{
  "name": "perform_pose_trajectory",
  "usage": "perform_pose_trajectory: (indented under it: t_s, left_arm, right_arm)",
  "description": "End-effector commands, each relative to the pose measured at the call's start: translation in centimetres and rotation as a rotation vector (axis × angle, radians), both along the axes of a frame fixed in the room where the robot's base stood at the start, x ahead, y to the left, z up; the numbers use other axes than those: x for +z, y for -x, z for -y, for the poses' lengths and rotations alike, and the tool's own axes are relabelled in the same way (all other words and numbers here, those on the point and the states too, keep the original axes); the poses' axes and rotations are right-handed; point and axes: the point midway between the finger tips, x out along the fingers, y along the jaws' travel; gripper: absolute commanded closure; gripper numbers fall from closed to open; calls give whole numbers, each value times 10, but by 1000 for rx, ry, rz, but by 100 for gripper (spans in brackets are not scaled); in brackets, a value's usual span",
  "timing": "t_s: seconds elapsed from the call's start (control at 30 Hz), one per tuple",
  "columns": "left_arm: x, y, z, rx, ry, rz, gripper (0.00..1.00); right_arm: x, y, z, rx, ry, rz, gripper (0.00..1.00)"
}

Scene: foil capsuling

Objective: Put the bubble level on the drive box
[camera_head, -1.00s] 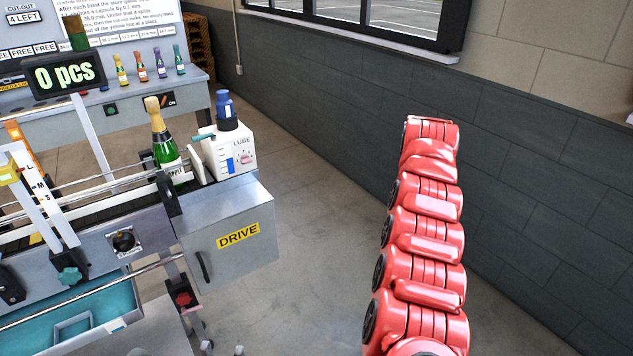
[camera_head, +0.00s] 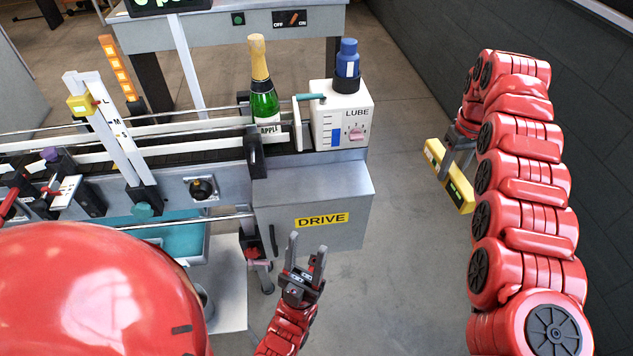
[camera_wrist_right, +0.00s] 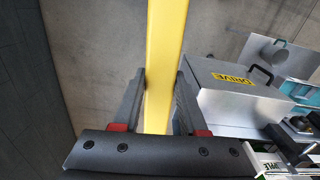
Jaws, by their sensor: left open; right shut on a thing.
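The bubble level is a yellow bar (camera_head: 449,177) held at the right of the head view, in the air beside the drive box and apart from it. My right gripper (camera_head: 457,150) is shut on it near its middle; the right wrist view shows the yellow bar (camera_wrist_right: 165,70) between both fingers. The drive box (camera_head: 313,200) is a grey metal box with a yellow DRIVE label at the conveyor's right end; it also shows in the right wrist view (camera_wrist_right: 240,105). My left gripper (camera_head: 306,262) is open and empty in front of the drive box.
A white LUBE box (camera_head: 342,118) with a blue bottle (camera_head: 347,62) stands behind the drive box's top. A green bottle (camera_head: 264,95) stands on the conveyor to its left. The front part of the drive box's top (camera_head: 310,178) is clear. Open floor lies between the box and my right arm.

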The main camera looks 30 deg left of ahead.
Motion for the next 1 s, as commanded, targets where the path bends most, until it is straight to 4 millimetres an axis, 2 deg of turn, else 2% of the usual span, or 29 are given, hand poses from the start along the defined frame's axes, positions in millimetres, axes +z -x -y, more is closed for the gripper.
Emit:
perform_pose_trajectory:
  t_s: [0.47, 1.0]
  left_arm:
    - [1, 0, 0, 0, 0, 0, 50]
    - [1, 0, 0, 0, 0, 0, 50]
  right_arm:
    - [-5, 8, -19, 82, -10, -4, 100]
    - [-6, 6, -25, 122, 1, -2, 100]
